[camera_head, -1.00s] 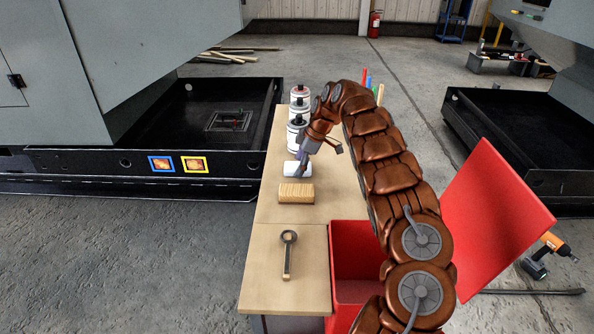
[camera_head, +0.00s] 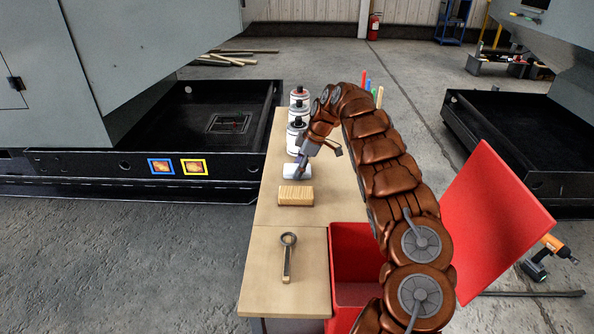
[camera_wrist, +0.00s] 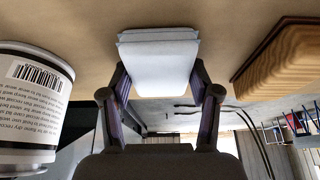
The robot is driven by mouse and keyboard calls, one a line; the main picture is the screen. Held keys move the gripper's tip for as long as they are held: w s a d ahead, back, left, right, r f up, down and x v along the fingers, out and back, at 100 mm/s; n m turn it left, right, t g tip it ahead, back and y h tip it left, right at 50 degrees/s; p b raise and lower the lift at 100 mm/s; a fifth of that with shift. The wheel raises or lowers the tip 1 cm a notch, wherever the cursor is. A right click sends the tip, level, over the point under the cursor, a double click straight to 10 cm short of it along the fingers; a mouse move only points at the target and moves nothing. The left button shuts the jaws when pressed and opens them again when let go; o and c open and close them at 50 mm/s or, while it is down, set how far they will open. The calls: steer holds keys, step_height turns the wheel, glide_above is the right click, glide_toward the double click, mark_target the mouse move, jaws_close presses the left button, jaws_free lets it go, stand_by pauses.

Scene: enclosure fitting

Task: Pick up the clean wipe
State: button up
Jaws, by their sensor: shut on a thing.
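The clean wipe (camera_head: 297,171) is a white folded pad at the back part of the wooden table (camera_head: 262,253). My gripper (camera_head: 301,172) reaches down onto it from above. In the wrist view the wipe (camera_wrist: 158,62) sits between the two fingertips of my gripper (camera_wrist: 158,80), and the fingers touch its sides. My gripper is shut on the wipe. I cannot tell whether the wipe is clear of the table top.
A wooden block (camera_head: 296,196) lies just in front of the wipe. Labelled cans (camera_head: 297,135) stand behind it, one close at left in the wrist view (camera_wrist: 32,110). A wrench (camera_head: 288,257) lies nearer. An open red bin (camera_head: 350,240) stands at right.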

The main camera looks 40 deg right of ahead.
steer(key=shift+r, duration=0.1)
steer(key=shift+r+p, duration=0.35)
steer(key=shift+p, duration=0.45)
step_height(320, 180, up, 10)
steer(key=shift+f+b, duration=0.2)
steer(key=shift+b, duration=0.15)
steer(key=shift+o, duration=1.4)
steer(key=shift+a, duration=0.1)
steer(key=c, duration=0.4)
